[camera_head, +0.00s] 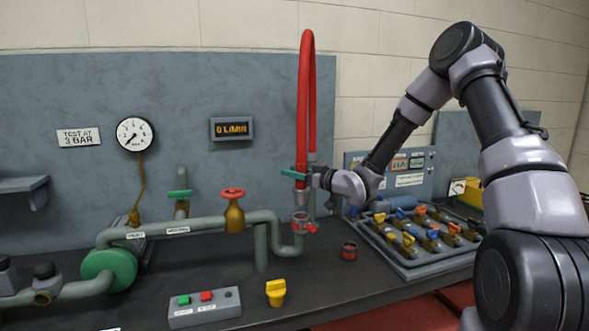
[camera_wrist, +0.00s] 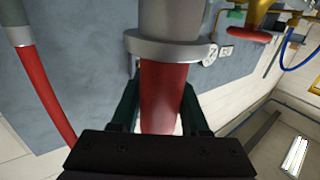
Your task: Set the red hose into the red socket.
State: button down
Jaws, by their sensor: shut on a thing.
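The red hose (camera_head: 304,110) rises from my gripper, loops over at the top and comes down behind to a grey pipe. My gripper (camera_head: 301,176), with green fingers, is shut on the red hose near its metal end. In the wrist view the hose (camera_wrist: 163,95) stands between the fingers (camera_wrist: 160,108), with its grey collar and end piece beyond them. The red socket (camera_head: 301,224) is the upturned pipe end with red levers, on the bench below the hose end. A visible gap separates the hose end from the socket.
A red-and-black ring-like cap (camera_head: 349,251) lies right of the socket. A red-wheeled valve (camera_head: 234,208) and pipes stand to the left. A tray of coloured-handled valves (camera_head: 425,235) is at the right. A yellow plug-like part (camera_head: 276,292) and button box (camera_head: 204,308) are in front.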

jog(key=shift+f, duration=1.7)
jog(key=shift+f, duration=2.45)
jog(key=shift+c, duration=1.6)
grip_release()
